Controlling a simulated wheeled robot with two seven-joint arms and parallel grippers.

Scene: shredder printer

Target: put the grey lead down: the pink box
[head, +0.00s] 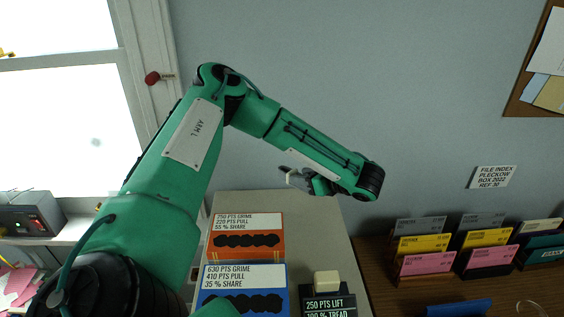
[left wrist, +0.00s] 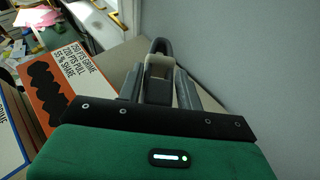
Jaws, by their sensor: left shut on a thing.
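My left gripper (head: 304,181) is above the far end of the grey-beige surface, near the wall, and only partly visible in the head view. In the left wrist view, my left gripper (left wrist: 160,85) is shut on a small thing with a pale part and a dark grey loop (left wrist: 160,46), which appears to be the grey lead. Its pale end shows small in the head view. Pink file boxes stand at the right, one in the left column (head: 428,263) and one in the middle column (head: 489,257), well apart from the gripper. My right gripper is not in view.
Yellow (head: 424,243) and grey file boxes stand behind the pink ones on a brown desk (head: 395,292).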

